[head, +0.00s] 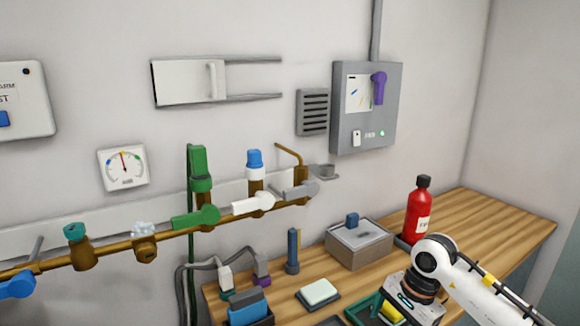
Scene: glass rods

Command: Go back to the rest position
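My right arm comes in from the lower right, over the wooden bench (480,232). My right gripper (404,303) points down at the bottom edge, above or beside a dark green tray (362,308) with a yellow item (391,312) in it. Its fingertips are hidden or cut off, so I cannot tell whether it is open or holds anything. My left gripper is not in view. No glass rod can be made out.
A red bottle (417,215) and a grey box with a blue knob (360,246) stand behind my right gripper. A pale block on a dark dish (318,292), a blue upright tool (293,250) and a brass pipe with coloured valves (110,249) are further left. The bench's right end is clear.

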